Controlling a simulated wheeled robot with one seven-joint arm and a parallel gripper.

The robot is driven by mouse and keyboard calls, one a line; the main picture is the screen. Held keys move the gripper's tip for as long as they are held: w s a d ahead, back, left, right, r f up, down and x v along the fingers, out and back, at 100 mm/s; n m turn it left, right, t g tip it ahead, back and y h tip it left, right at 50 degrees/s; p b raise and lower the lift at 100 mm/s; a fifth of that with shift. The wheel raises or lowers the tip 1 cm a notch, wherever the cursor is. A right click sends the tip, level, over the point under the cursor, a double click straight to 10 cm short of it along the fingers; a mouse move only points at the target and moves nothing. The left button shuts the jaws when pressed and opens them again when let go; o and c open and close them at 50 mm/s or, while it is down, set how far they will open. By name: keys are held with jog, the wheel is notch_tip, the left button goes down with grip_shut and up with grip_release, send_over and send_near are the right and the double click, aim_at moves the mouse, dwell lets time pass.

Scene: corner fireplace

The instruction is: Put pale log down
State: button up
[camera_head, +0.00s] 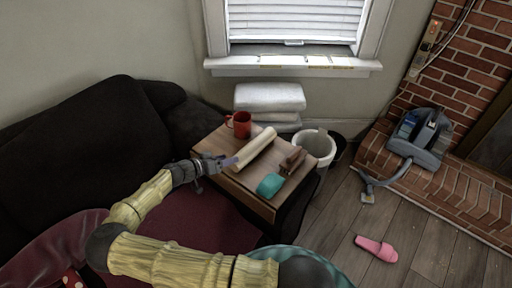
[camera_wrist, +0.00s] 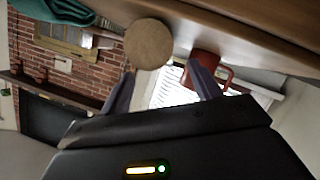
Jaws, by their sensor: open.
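The pale log (camera_head: 254,147) lies lengthwise on a small wooden side table (camera_head: 240,183). Its round end (camera_wrist: 148,44) faces my gripper in the wrist view, just ahead of the fingertips. My gripper (camera_head: 226,161) is at the log's near left end in the head view, low at the table's left edge. In the wrist view the two fingers (camera_wrist: 163,78) stand apart with nothing between them. I cannot tell whether a fingertip touches the log. The log's underside is hidden in the head view.
A red mug (camera_head: 240,124) stands behind the log. A teal cloth (camera_head: 270,185) and a brown object (camera_head: 292,160) lie to its right. A dark sofa (camera_head: 95,135) borders the table's left, a white bin (camera_head: 318,147) its right. A pink slipper (camera_head: 376,248) lies on the floor.

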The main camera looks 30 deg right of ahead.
aim_at(239, 156)
jog(key=shift+w+d+f, duration=0.1)
jog(key=shift+d+f, duration=0.1)
jog(key=shift+d, duration=0.3)
jog(key=shift+x, duration=2.6)
jog(key=shift+f, duration=0.1)
jog(key=c, duration=1.2)
notch_tip(239, 156, up, 10)
jog(key=shift+r+p, duration=0.1)
jog(key=shift+p, duration=0.3)
